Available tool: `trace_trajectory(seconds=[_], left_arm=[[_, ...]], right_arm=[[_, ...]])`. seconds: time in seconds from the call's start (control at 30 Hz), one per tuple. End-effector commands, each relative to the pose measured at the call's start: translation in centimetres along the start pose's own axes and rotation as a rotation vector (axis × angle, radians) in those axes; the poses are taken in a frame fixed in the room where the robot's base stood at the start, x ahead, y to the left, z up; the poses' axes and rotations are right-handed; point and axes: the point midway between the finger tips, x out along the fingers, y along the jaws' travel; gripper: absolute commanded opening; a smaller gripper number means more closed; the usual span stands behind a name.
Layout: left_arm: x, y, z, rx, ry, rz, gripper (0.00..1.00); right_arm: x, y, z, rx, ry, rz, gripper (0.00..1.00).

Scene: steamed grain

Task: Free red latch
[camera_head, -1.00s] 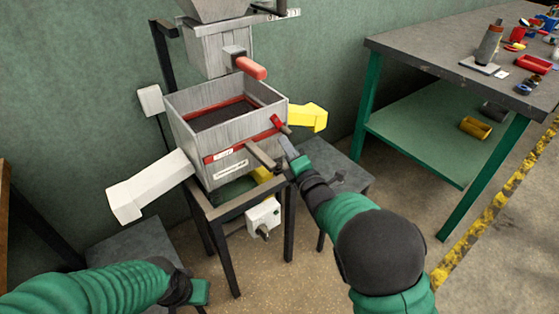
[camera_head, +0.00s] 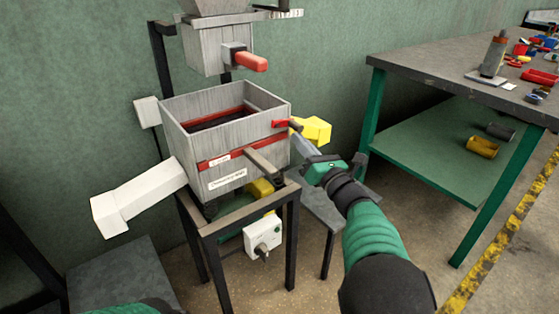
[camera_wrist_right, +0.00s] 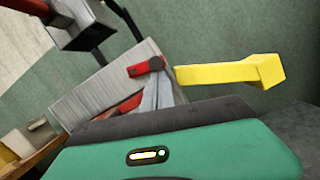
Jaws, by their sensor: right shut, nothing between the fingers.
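The red latch (camera_head: 280,124) is on the right end of the grey wooden box (camera_head: 240,133), near its upper front corner, and lies about level. It also shows in the right wrist view (camera_wrist_right: 140,69), with a dark round end. My right gripper (camera_head: 298,138) is shut and empty, its thin grey fingertips just below and right of the latch. In the right wrist view the fingers (camera_wrist_right: 160,82) point up close beneath the latch; I cannot tell whether they touch it. My left gripper is out of view; only a bit of green sleeve shows at the bottom left.
A yellow spout (camera_head: 314,129) sticks out right of the box, close behind my right gripper. A white chute (camera_head: 135,198) slopes out left. A red handle (camera_head: 252,63) hangs above. A workbench (camera_head: 440,85) stands at the right.

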Motion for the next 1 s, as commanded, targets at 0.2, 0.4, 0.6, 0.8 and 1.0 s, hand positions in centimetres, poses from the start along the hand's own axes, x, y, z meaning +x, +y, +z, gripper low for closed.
trace_trajectory(seconds=[0.2, 0.4, 0.6, 0.8, 1.0], left_arm=[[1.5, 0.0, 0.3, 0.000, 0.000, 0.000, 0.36], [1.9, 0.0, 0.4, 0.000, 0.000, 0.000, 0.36], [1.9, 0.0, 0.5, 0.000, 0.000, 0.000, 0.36], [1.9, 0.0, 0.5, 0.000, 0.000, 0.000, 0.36], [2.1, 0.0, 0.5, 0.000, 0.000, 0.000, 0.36]], right_arm=[[0.1, -0.2, 0.4, -0.107, -0.003, 0.028, 0.00], [0.2, -0.3, 0.8, -0.156, -0.002, 0.040, 0.00], [0.2, -0.3, 0.9, -0.169, -0.002, 0.043, 0.00], [0.2, -0.3, 0.9, -0.168, -0.002, 0.043, 0.00], [0.2, -0.4, 0.8, -0.168, -0.002, 0.043, 0.00]])
